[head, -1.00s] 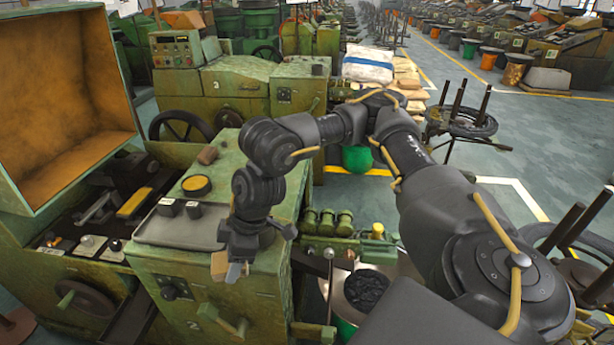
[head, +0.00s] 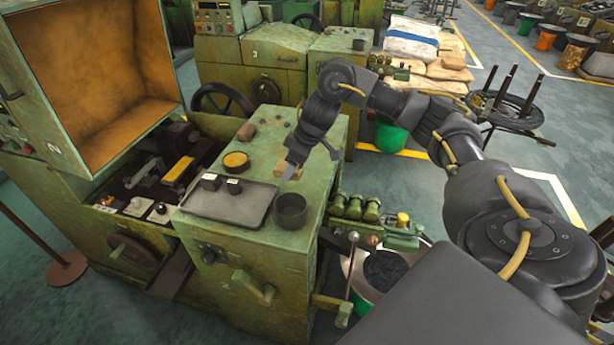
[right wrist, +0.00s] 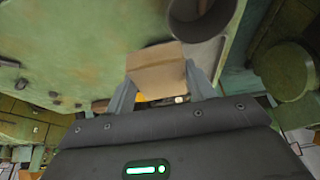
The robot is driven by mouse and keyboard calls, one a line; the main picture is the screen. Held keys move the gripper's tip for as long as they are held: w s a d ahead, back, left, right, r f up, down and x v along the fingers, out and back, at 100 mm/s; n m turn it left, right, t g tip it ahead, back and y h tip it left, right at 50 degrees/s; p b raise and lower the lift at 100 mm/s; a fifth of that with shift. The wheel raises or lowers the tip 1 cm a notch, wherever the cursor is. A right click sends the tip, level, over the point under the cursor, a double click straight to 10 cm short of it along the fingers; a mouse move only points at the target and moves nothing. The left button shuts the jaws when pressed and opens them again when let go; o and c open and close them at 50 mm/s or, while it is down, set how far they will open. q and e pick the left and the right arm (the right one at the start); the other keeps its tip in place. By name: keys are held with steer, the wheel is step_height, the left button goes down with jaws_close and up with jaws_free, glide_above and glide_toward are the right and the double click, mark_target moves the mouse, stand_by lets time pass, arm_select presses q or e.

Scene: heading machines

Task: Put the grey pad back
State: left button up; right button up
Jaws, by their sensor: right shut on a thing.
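My right gripper (head: 290,172) is over the top of the green machine, behind the dark cup in the head view. The pad shows as a small pale piece in the head view (head: 282,167), partly hidden by the gripper. It looks more tan than grey. I cannot tell whether it touches the machine top. My left gripper is not in view.
The dark cup (head: 291,211) stands close to the gripper, right of the tray. A yellow-topped round dish (head: 236,161) and a brown block (head: 246,132) lie farther back on the machine. A large open cover (head: 95,75) rises at the left.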

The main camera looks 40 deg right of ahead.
steer(key=b, duration=0.1)
glide_above(304, 183)
steer(key=s, duration=0.1)
steer(key=f, duration=0.7)
steer(key=shift+d, duration=0.2)
steer(key=shift+w+d+f, duration=0.1)
steer(key=shift+d+f, duration=0.05)
steer(key=shift+f, duration=0.8)
steer(key=shift+d+f, duration=0.1)
steer(key=shift+f, duration=0.85)
steer(key=shift+f, duration=0.1)
steer(key=o, duration=0.9)
